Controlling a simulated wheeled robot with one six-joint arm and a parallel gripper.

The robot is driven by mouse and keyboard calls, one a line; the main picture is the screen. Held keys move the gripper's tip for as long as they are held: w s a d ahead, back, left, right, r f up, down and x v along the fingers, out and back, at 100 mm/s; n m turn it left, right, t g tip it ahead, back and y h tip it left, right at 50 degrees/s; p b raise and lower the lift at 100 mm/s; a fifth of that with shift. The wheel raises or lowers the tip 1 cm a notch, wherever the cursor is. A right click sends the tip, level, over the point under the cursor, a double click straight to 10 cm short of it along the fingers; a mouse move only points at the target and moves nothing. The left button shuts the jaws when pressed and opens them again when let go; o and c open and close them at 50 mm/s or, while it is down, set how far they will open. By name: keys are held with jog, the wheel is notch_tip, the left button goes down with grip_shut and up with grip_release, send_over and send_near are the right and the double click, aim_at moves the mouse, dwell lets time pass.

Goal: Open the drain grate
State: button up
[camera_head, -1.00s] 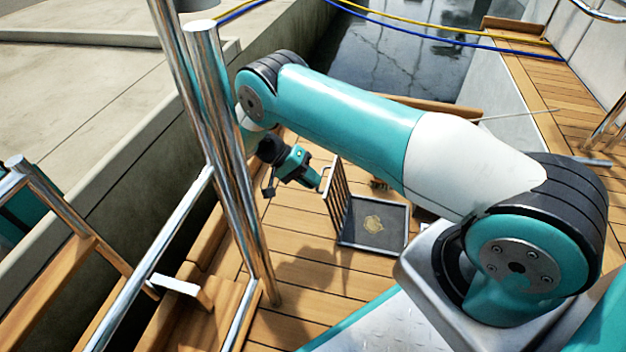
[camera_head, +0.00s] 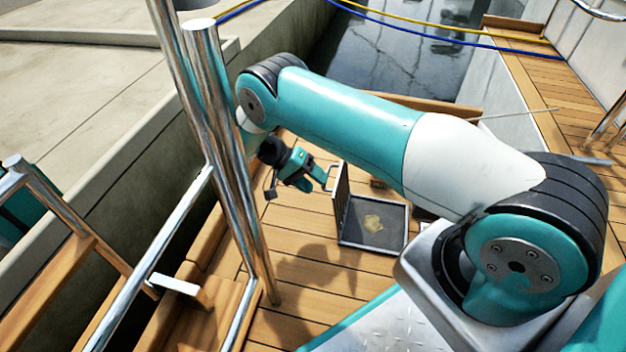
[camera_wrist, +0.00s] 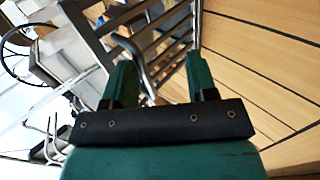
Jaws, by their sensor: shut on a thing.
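The drain grate (camera_head: 341,196) stands upright on its hinged side at the left edge of the square drain opening (camera_head: 374,245). The opening is uncovered and shows a dark floor with a pale yellowish patch. My gripper (camera_head: 326,176) is at the upper left of the grate, shut on the grate's handle. In the wrist view my gripper's two green fingers (camera_wrist: 158,82) are on either side of the metal handle (camera_wrist: 135,52), with the slatted grate (camera_wrist: 160,32) behind it.
Wooden deck planks (camera_head: 290,255) surround the drain. A shiny metal post (camera_head: 235,150) stands to the left of my gripper. A small brown item (camera_head: 378,183) lies behind the drain. Dark water (camera_head: 390,60) lies beyond the deck edge.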

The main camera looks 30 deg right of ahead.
notch_tip(320, 180, up, 20)
jog(key=p, duration=1.1)
